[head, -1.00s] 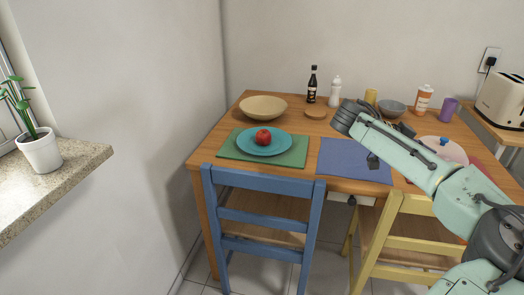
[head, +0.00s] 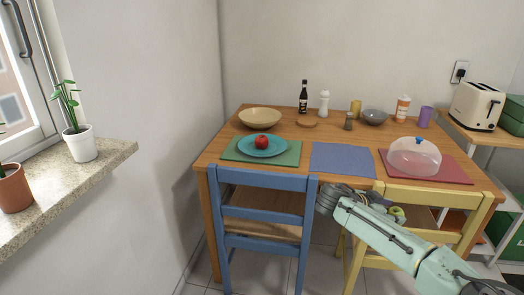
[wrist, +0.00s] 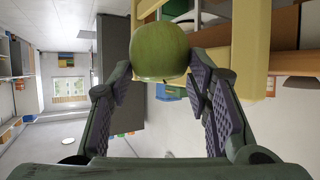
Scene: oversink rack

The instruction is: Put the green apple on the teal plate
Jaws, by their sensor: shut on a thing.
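The green apple (wrist: 160,52) is held between the two fingers of my gripper (wrist: 161,70) in the wrist view. In the head view a green apple shape (head: 398,213) shows beyond my arm, in front of the yellow chair's back and below the table top. The teal plate (head: 278,150) lies on a green placemat at the table's left side. A red apple (head: 261,142) sits on it. My gripper is apart from the plate, to its right and lower in the picture.
A blue chair (head: 262,178) and a yellow chair (head: 440,195) stand at the table's front edge. A tan bowl (head: 260,118) stands behind the plate. The blue placemat (head: 342,159) is bare. A clear dome (head: 414,157) covers part of the red placemat. Bottles stand behind.

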